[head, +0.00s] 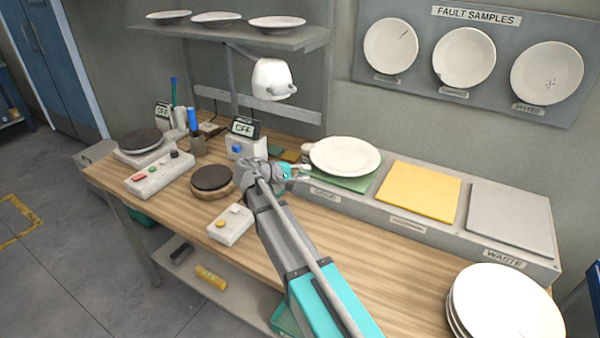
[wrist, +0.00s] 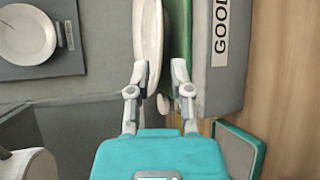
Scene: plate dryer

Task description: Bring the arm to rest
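A white plate (head: 345,155) lies on the green pad (head: 345,183) at the left end of the long grey stand. It also shows edge-on in the wrist view (wrist: 149,40), beside the "GOOD" label. My gripper (head: 302,172) is at the left of this plate, near its rim. In the wrist view its two fingers (wrist: 160,72) are spread with a gap between them, and the plate's near edge shows at that gap. I cannot tell whether a finger touches the plate. The gripper grips nothing that I can see.
A yellow pad (head: 419,190) and a grey pad (head: 511,217) lie bare on the stand. A plate stack (head: 505,305) is at front right. Left of my arm are a dark round turntable (head: 211,179), a button box (head: 230,224) and a lamp (head: 272,78) above.

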